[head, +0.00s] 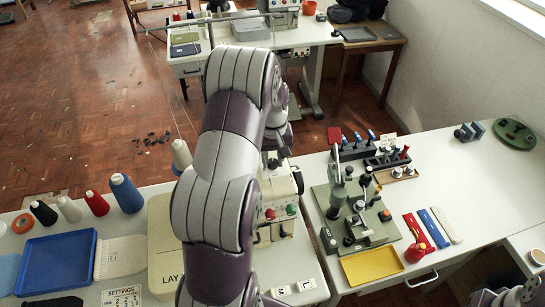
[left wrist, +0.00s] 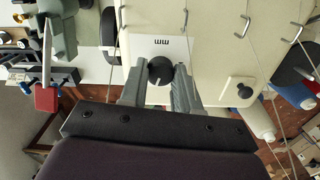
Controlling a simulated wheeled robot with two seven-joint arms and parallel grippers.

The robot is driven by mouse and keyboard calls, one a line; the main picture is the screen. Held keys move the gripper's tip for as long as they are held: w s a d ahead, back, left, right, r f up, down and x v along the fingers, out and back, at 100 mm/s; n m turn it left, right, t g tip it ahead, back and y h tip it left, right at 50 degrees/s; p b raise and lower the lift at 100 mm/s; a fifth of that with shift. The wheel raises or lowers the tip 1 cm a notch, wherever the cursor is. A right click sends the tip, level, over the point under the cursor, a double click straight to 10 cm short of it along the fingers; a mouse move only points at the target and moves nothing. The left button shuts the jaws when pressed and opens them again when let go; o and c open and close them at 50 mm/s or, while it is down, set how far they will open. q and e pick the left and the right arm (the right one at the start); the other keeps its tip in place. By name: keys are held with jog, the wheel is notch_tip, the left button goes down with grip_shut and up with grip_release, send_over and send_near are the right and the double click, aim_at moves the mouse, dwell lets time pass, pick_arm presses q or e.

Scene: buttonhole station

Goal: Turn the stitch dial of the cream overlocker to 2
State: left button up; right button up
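The cream overlocker (head: 283,222) stands at the middle of the table in the head view, partly covered by my left arm. Red and green buttons show on its front. In the left wrist view its cream panel (left wrist: 215,50) fills the upper middle, with a black round stitch dial (left wrist: 161,70) below the letters "mm". My left gripper (left wrist: 159,84) is open, one grey finger on each side of the dial. I cannot tell whether the fingers touch it. The dial's number is not readable. My right gripper is not in view.
A second black knob (left wrist: 241,90) sits on the panel to the right. A green machine (head: 355,215) stands close on the right of the overlocker. Thread spools (head: 126,194), a blue tray (head: 58,262) and a settings card (head: 122,297) lie to the left.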

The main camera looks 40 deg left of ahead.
pick_arm(q)
jog(key=shift+r, duration=0.15)
jog(key=n, duration=0.5)
jog(key=shift+w+n, duration=0.1)
jog(key=shift+n, duration=0.2)
jog(key=n, duration=0.5)
jog(key=shift+a+r+n, duration=0.1)
jog(key=shift+r+n, duration=0.05)
jog(key=shift+n, duration=0.55)
jog(key=o, duration=1.1)
jog(key=shift+c, duration=0.2)
